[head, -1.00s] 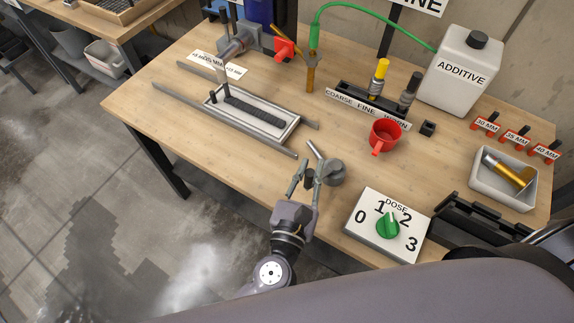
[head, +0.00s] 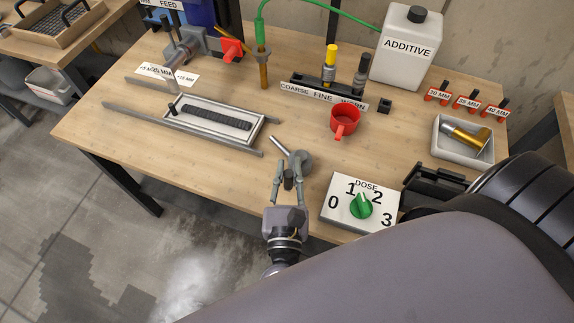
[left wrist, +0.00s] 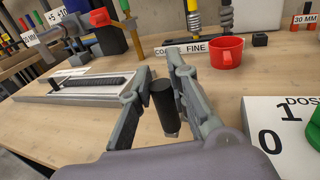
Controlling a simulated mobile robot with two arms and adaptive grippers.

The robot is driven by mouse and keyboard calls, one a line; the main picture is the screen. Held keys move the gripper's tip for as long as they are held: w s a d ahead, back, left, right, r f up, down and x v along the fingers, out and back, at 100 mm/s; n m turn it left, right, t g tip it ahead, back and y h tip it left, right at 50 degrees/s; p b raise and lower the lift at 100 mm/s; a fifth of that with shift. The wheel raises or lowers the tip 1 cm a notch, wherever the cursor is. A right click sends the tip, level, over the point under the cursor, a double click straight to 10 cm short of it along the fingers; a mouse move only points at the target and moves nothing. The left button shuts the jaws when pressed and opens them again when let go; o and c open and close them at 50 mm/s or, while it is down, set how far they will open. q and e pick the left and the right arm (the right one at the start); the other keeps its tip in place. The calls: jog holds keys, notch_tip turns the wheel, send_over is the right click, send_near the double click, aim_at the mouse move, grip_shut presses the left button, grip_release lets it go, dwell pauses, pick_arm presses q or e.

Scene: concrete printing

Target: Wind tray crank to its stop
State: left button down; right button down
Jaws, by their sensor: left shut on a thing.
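The crank (head: 302,160) has a round grey hub near the front edge of the table and a short black upright handle. The handle (left wrist: 163,106) stands between the fingers of my left gripper (head: 288,182) in the left wrist view. The gripper is shut on it; the fingers hide part of the crank arm. The tray (head: 256,131) is pale and shallow, with a dark ribbed strip in it, and lies between two grey rails behind and left of the crank. It also shows in the left wrist view (left wrist: 50,97). My right gripper is not in view.
The dose box (head: 332,214) with a green knob is right of the crank. A red cup (head: 345,119) and a labelled nozzle rack (head: 322,97) stand behind. A black object (head: 435,180) is partly hidden by my arm. Bare wood lies between tray and cup.

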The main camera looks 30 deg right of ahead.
pick_arm(q)
jog(key=shift+s+d, duration=0.1)
jog(key=c, duration=1.6)
grip_release()
jog(key=shift+o, duration=0.6)
jog(key=v, duration=1.2)
